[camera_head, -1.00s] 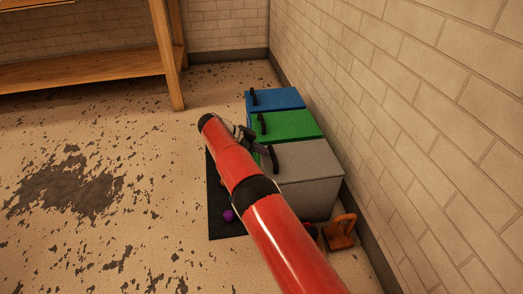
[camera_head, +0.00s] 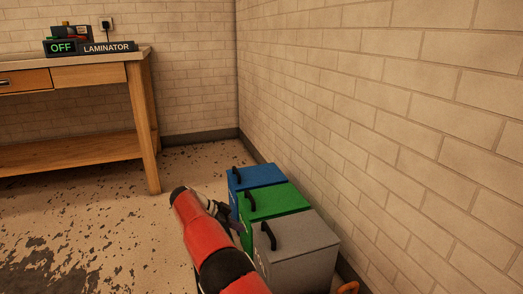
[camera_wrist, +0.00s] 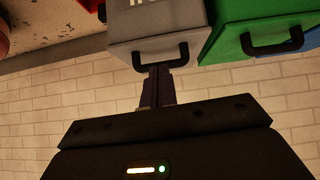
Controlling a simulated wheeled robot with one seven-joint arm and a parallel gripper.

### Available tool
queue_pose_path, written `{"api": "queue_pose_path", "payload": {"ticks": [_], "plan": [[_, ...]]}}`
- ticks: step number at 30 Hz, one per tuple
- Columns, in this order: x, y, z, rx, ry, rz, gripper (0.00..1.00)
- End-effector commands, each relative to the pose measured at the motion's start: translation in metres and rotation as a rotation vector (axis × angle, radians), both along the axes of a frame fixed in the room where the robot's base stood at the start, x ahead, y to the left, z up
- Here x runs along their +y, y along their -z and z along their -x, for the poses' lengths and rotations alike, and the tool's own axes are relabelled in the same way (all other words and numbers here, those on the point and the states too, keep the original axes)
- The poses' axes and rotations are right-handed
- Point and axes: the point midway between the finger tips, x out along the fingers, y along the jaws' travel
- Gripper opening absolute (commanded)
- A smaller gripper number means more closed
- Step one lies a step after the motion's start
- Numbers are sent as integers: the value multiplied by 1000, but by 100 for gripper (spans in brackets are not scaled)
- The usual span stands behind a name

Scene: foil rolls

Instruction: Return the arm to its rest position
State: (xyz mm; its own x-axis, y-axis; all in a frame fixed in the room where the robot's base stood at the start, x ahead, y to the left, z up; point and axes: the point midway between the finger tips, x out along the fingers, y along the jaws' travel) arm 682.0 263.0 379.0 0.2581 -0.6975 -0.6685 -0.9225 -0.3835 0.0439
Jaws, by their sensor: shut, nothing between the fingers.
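My red arm reaches up from the bottom of the head view. My gripper (camera_head: 236,222) shows partly behind it, near the front of the green bin (camera_head: 276,201) and the grey bin (camera_head: 301,245). In the wrist view my gripper (camera_wrist: 157,72) has its fingers together with nothing seen between them. The fingertips appear just by the black handle of the grey bin (camera_wrist: 190,20) there; whether they touch it I cannot tell.
A blue bin (camera_head: 261,174) stands behind the green one, along the right-hand brick wall (camera_head: 390,120). All lids are down. A wooden table (camera_head: 142,100) with a laminator sign (camera_head: 107,48) stands at the left. The floor between (camera_head: 110,225) is open. An orange object (camera_head: 348,287) lies at the bottom edge.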

Motion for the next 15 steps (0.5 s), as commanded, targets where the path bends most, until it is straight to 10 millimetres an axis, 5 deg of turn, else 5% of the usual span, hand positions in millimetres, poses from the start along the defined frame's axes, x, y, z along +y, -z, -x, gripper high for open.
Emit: {"api": "queue_pose_path", "payload": {"ticks": [3, 8, 15], "plan": [[-45, -48, 1, 93, -30, -74, 0], [-103, -101, 22, 220, -128, -187, 0], [-176, -165, 85, 330, -332, -337, 0]]}}
